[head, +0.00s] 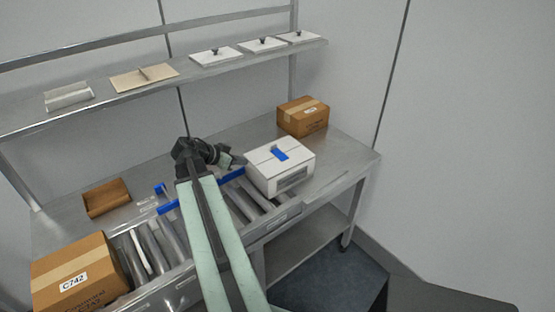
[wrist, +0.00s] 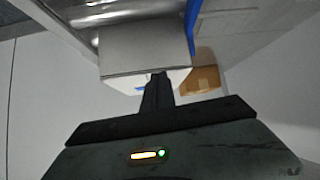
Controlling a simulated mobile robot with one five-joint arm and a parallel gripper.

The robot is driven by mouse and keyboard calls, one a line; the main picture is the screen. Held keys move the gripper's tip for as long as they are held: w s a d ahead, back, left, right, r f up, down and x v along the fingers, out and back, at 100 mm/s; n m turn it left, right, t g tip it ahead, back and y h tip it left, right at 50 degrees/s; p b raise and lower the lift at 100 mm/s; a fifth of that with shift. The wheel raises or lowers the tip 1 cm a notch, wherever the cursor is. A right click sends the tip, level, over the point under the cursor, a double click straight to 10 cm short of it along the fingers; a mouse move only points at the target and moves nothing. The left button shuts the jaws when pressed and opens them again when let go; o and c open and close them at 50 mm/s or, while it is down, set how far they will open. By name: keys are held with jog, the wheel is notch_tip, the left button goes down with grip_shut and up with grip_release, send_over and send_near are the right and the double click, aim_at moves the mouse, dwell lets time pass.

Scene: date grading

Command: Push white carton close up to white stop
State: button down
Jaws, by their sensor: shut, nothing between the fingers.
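The white carton (head: 282,173) with a blue patch on its top and a printed label on its side sits at the right end of the roller strip. In the wrist view the carton (wrist: 143,48) is straight ahead of my fingers. My gripper (head: 238,162) is shut and empty at the carton's left side; in the wrist view the closed fingers (wrist: 157,80) overlap the carton's edge. I cannot tell whether they touch it. I cannot make out a white stop in either view.
A brown box (head: 303,117) stands behind the carton at the right. A labelled box C742 (head: 78,275) is at the front left, a brown tray (head: 106,198) behind it. A shelf (head: 120,92) hangs above.

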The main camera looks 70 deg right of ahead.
jog(key=shift+m+g, duration=0.6)
jog(key=shift+m, duration=0.2)
jog(key=s+d, duration=0.2)
jog(key=s, duration=0.1)
jog(key=s+d, duration=0.1)
jog(key=s, duration=0.1)
jog(key=shift+d+r, duration=0.15)
jog(key=shift+d, duration=0.1)
send_near(289, 151)
jog(key=d, duration=0.1)
jog(key=s+d+f, duration=0.1)
jog(key=d, duration=0.1)
jog(key=s+d+f, duration=0.1)
jog(key=d, duration=0.1)
jog(key=shift+s+d, duration=0.1)
jog(key=shift+s, duration=0.15)
jog(key=shift+f+b, duration=0.75)
jog(key=shift+b, duration=0.05)
jog(key=shift+a, duration=0.35)
jog(key=shift+a, duration=0.1)
